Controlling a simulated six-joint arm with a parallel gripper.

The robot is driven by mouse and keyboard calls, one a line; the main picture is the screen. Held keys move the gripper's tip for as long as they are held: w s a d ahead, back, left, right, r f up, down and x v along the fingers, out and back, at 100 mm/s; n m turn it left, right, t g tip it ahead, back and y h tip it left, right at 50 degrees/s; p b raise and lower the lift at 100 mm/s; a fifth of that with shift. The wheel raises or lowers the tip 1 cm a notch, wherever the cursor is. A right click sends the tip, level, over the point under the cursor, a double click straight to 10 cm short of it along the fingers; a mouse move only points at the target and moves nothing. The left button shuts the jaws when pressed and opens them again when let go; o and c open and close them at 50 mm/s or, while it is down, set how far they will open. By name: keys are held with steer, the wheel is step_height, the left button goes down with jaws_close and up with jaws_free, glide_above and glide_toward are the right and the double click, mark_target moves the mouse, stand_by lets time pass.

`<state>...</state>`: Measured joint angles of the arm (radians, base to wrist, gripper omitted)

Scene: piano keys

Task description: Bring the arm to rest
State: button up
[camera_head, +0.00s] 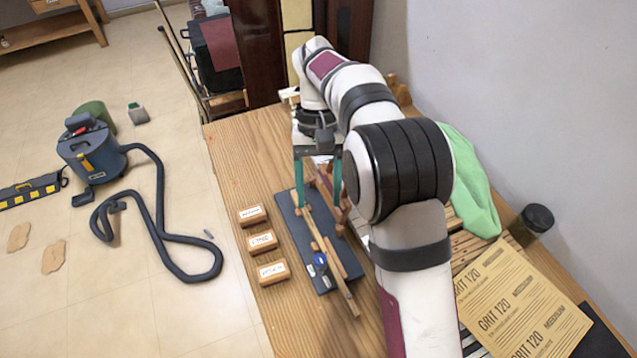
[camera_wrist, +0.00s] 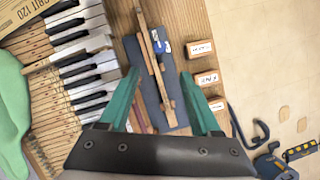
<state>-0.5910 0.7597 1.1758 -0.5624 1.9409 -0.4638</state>
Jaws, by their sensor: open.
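My gripper (camera_head: 317,201) is open, with its two teal fingers spread and pointing down. It hangs over the far end of a dark flat board (camera_head: 291,226) on the wooden bench. Nothing shows held between the fingers. In the wrist view the gripper (camera_wrist: 159,74) frames the board and a long wooden key stick (camera_wrist: 150,58) lying on it. The stick (camera_head: 341,288) shows in the head view too, with a small blue round item (camera_head: 320,260) beside it. I cannot tell how high the fingertips are above the stick. My arm hides part of the bench.
Three labelled wooden blocks (camera_head: 261,242) sit left of the board. Piano keys (camera_wrist: 90,72) lie on the board's other side. A green cloth (camera_head: 468,185), a dark jar (camera_head: 531,222) and sandpaper sheets (camera_head: 510,305) are at the right. A vacuum (camera_head: 92,152) stands on the floor.

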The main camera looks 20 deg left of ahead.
steer(key=shift+v, duration=0.9)
steer(key=s+d+r+m+t+y, duration=0.1)
steer(key=s+d+r+m, duration=0.25)
steer(key=d, duration=0.45)
steer(key=s+d+r+m+y, duration=0.1)
steer(key=s+d+r+m, duration=0.1)
steer(key=s+d+r, duration=0.45)
steer(key=s+d+f+m+t, duration=0.1)
steer(key=s+d+f+m, duration=0.1)
steer(key=s, duration=0.3)
steer(key=s+d+f+m+t+y, duration=0.1)
steer(key=s+d+f+m, duration=0.2)
steer(key=s+d+f, duration=0.2)
steer(key=shift+s+f+t+y, duration=0.3)
steer(key=shift+s+t, duration=0.1)
steer(key=shift+s, duration=0.3)
